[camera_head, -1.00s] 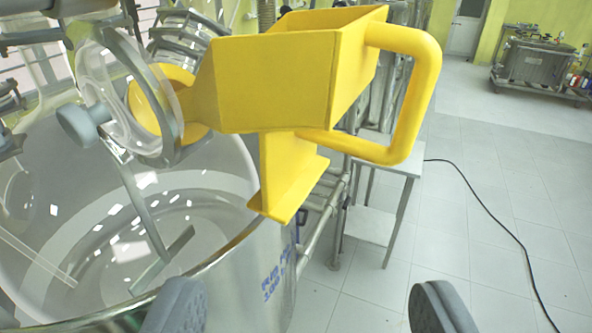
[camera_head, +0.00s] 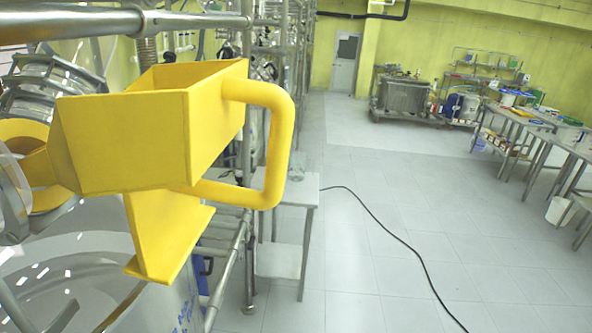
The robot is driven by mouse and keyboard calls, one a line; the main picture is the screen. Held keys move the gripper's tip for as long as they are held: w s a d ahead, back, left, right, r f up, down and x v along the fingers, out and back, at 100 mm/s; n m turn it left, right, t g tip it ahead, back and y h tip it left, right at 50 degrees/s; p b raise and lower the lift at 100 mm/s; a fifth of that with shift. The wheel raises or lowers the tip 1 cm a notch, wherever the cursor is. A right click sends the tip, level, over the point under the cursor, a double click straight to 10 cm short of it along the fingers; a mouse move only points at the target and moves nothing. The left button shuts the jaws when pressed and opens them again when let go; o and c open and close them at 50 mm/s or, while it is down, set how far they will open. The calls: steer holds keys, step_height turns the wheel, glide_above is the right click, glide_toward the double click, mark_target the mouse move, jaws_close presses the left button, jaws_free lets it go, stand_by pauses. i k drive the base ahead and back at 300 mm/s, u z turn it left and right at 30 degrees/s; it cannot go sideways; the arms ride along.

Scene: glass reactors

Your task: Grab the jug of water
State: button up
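I cannot clearly make out a jug of water. A faint clear shape (camera_head: 305,163) on the small side table (camera_head: 282,257) behind the yellow funnel may be a glass vessel, but it is too small and pale to tell what it is or whether it holds water. My gripper is not in this view; no fingers show at the bottom edge.
A yellow funnel (camera_head: 125,140) with a loop handle fills the left, at the glass reactor (camera_head: 75,260). Metal pipes stand behind it. A black cable (camera_head: 400,242) crosses the open tiled floor. Worktables (camera_head: 530,118) and a white bucket (camera_head: 560,210) are at right.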

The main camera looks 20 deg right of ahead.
mark_target(299, 167)
steer(key=z, duration=0.5)
steer(key=k, duration=1.3)
steer(key=z, duration=0.95)
steer(key=i, duration=2.1)
steer(key=z, duration=0.25)
steer(key=i, duration=2.85)
steer(key=u, duration=0.7)
steer(key=i, duration=1.25)
steer(key=u, duration=1.4)
steer(key=i, duration=1.1)
steer(key=u, duration=0.6)
